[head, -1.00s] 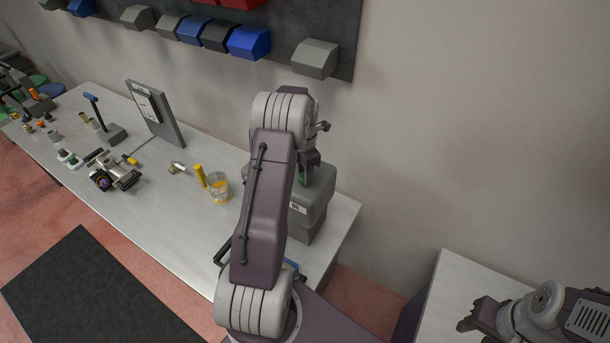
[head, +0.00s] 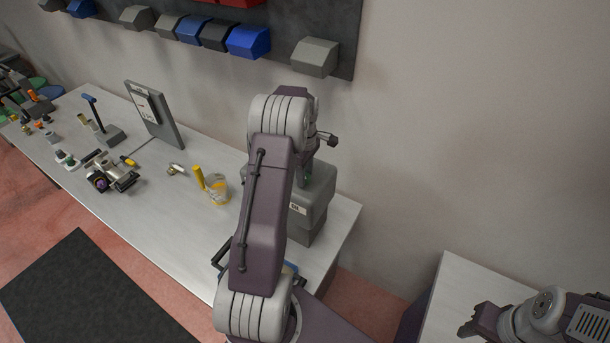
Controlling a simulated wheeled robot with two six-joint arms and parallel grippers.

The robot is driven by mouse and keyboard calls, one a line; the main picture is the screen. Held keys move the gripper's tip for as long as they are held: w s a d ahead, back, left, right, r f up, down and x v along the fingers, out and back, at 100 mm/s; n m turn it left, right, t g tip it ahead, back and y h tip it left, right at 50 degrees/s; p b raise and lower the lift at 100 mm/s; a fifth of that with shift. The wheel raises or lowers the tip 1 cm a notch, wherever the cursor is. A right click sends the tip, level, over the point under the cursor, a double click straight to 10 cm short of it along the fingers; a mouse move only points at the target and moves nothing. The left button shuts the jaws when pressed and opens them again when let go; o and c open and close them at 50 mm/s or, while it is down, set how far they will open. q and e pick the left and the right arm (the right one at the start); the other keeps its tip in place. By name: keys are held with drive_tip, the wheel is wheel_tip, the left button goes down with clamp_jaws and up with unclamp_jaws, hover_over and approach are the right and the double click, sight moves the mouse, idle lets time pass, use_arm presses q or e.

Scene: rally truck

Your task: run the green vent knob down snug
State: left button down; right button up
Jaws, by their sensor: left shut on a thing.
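The green vent knob (head: 307,178) shows as a small sliver of green on top of the grey oil can (head: 318,207) at the right end of the long bench. My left gripper (head: 307,174) comes down on the knob from above and is shut on it. My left arm hides much of the knob, the fingertips and the can's left side. How far down the knob sits cannot be seen. My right gripper (head: 472,322) is at the lower right, over the edge of a second pale table, away from the can; its finger gap is unclear.
A glass jar with yellow contents (head: 217,189) and a yellow cylinder (head: 199,177) stand left of my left arm. A metal fitting (head: 175,169), a stand-up panel (head: 155,115) and small parts lie further left. Wall bins (head: 249,41) hang above.

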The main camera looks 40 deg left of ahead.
use_arm(q)
drive_tip(key=m, duration=0.3)
drive_tip(key=shift+a+r+m, duration=0.1)
drive_tip(key=shift+r+m, duration=0.05)
drive_tip(key=shift+m, duration=0.25)
drive_tip(key=m, duration=0.3)
drive_tip(key=shift+w+m+b, duration=0.1)
drive_tip(key=shift+m+b, duration=0.2)
drive_tip(key=m, duration=0.6)
drive_tip(key=shift+r, duration=0.1)
drive_tip(key=m, duration=0.7)
drive_tip(key=shift+m, duration=0.3)
drive_tip(key=m, duration=0.6)
drive_tip(key=shift+b, duration=0.3)
drive_tip(key=shift+m, duration=0.3)
drive_tip(key=c, duration=1)
unclamp_jaws()
drive_tip(key=shift+c, duration=0.2)
drive_tip(key=shift+o, duration=0.7)
